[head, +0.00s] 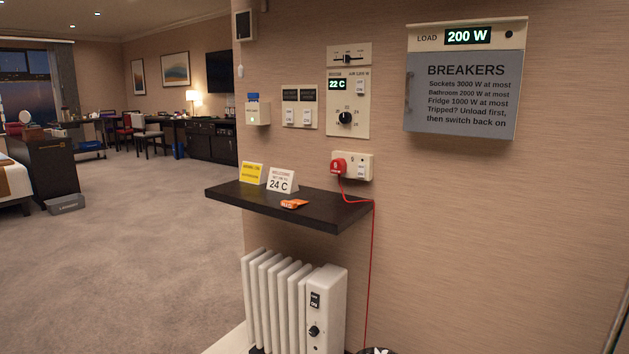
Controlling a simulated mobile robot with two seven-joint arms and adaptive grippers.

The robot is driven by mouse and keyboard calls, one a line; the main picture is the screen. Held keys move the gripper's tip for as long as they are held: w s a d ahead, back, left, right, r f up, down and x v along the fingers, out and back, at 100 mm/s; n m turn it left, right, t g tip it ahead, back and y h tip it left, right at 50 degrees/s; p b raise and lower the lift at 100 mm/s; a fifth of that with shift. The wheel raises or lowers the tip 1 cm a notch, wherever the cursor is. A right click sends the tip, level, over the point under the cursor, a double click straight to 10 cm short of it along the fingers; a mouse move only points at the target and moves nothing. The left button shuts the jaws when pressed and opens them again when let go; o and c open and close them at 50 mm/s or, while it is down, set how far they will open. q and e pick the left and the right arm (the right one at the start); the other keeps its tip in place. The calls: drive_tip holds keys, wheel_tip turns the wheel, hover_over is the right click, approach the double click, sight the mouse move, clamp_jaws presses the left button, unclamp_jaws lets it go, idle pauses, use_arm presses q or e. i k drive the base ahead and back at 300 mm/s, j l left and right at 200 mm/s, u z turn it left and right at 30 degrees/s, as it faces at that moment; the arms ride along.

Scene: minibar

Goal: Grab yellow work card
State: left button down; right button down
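The yellow work card (252,172) stands upright, tilted back a little, at the left end of a dark wall shelf (330,214). It carries dark print too small to read. A white card reading 24 C (282,180) stands just to its right. An orange item (294,204) lies flat near the shelf's front edge. Neither of my grippers shows in the head view.
A white radiator (292,302) stands below the shelf. A red plug (338,166) sits in the wall socket, its red cord (372,270) hanging past the shelf's right end. A breaker box (466,82) is on the wall. The carpet at left is mostly clear.

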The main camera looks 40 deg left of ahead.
sight(254, 173)
drive_tip(key=u, duration=1.8)
